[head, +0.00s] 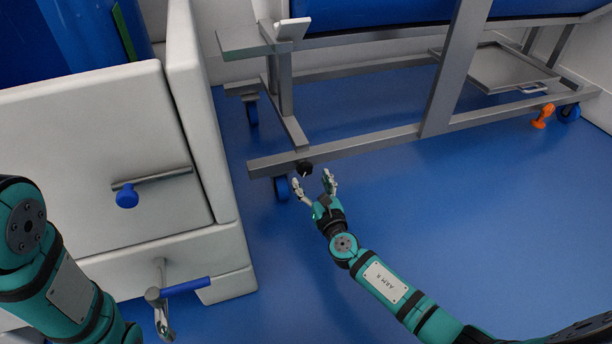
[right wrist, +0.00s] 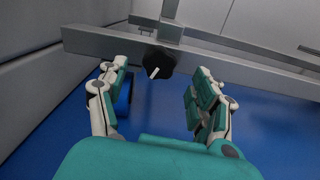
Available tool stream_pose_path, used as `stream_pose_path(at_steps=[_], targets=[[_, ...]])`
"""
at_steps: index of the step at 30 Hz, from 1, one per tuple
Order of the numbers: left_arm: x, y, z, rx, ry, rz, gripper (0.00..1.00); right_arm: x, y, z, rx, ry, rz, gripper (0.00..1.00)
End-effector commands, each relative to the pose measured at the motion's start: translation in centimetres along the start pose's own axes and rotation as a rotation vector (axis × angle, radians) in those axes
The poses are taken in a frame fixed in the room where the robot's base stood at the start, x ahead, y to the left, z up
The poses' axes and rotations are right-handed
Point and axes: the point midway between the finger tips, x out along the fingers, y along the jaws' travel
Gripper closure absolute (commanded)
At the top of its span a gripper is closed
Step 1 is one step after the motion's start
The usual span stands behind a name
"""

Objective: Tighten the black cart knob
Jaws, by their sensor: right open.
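The black cart knob (head: 304,168) sits on the lower rail of the grey metal cart (head: 380,141), near the rail's left end. In the right wrist view the knob (right wrist: 159,62) is dark and lobed, with a pale pointer mark on its face. My right gripper (head: 314,186) is open just in front of the knob. In the right wrist view its fingers (right wrist: 155,90) are spread to either side, with the knob beyond them and between them, apart from both.
A white cabinet (head: 90,150) with a blue knob (head: 127,197) and a blue-handled lever (head: 186,287) stands at left. A blue caster (head: 282,188) is below the knob. An orange pedal-like part (head: 543,115) is at the cart's right end. The blue floor is clear at right.

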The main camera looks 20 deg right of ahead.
Motion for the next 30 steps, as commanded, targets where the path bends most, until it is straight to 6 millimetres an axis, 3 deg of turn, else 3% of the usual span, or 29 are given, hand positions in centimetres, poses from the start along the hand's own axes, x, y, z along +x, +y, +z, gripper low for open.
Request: stream_pose_path(at_steps=[3, 9, 20, 30], targets=[[-1.1, 0.2, -0.4, 0.000, 0.000, 0.000, 1.00, 2.3, 0.0, -0.2, 0.001, -0.002, -0.001, 0.33], [-1.7, 0.4, -0.6, 0.000, 0.001, 0.001, 1.00, 4.4, 0.0, -0.2, 0.000, 0.000, -0.001, 0.33], [-1.8, 0.4, -0.6, 0.000, 0.000, 0.001, 1.00, 4.9, 0.0, 0.0, 0.000, 0.001, 0.000, 0.33], [-1.8, 0.4, -0.6, 0.000, 0.000, 0.001, 1.00, 4.9, 0.0, 0.0, 0.000, 0.001, 0.000, 0.76]])
